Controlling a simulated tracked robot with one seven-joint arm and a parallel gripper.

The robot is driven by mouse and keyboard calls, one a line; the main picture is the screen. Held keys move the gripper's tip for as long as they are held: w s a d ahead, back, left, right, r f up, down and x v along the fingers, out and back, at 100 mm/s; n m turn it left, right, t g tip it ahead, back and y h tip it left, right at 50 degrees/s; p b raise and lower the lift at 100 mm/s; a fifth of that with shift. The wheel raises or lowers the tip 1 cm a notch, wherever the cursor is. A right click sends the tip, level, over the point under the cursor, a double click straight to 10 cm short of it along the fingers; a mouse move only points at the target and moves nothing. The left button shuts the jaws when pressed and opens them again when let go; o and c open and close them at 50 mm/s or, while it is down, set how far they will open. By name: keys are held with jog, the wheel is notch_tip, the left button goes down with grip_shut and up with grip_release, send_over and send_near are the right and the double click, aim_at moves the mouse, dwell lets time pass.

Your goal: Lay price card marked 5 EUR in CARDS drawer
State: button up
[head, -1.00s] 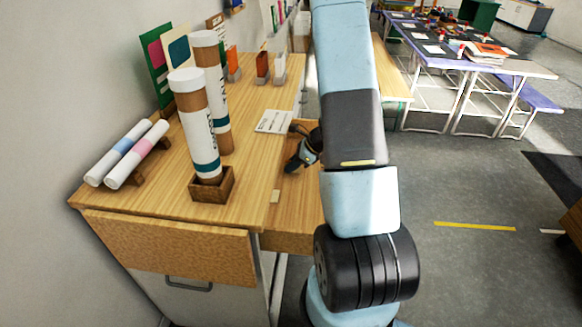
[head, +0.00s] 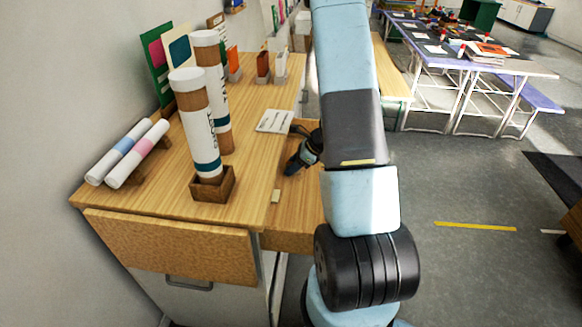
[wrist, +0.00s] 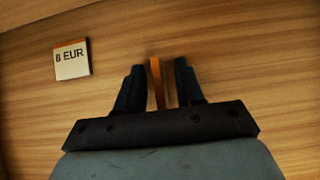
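My gripper (wrist: 160,88) points down over a wood-grain surface in the wrist view, its two dark fingers apart. A thin orange-brown strip (wrist: 157,82) stands between them, seen edge-on, with a narrow gap to each finger; no marking on it is readable. A small pale card (wrist: 72,60) with an orange top edge lies flat at left, apart from the fingers. It ends in "EUR"; its digit is unclear, like 6 or 8. In the head view my gripper (head: 304,153) is low over the open wooden drawer (head: 290,242), partly hidden by my arm. No CARDS label is readable.
The wooden counter (head: 245,120) beside the drawer holds two upright tubes (head: 200,125), rolled sheets (head: 138,155), a white sign (head: 274,121) and small card stands (head: 263,65). A wall closes the left side. Floor is free at right.

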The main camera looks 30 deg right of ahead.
jog(key=v, duration=1.2)
jog(key=s+a+r+n+g+h, duration=0.1)
jog(key=s+a+r+n, duration=0.2)
jog(key=a+r+n, duration=0.5)
jog(key=s+a+r+n+g, duration=0.1)
jog(key=s+a+r+n, duration=0.35)
jog(key=r, duration=0.55)
jog(key=s+a+r+n+t+h, duration=0.3)
jog(key=s+a+r+n+h, duration=0.2)
jog(key=s+r+n, duration=0.7)
jog(key=shift+s+a, duration=0.7)
jog(key=shift+s, duration=0.5)
jog(key=shift+o, duration=0.5)
jog(key=shift+s+r, duration=0.1)
jog(key=shift+r, duration=0.05)
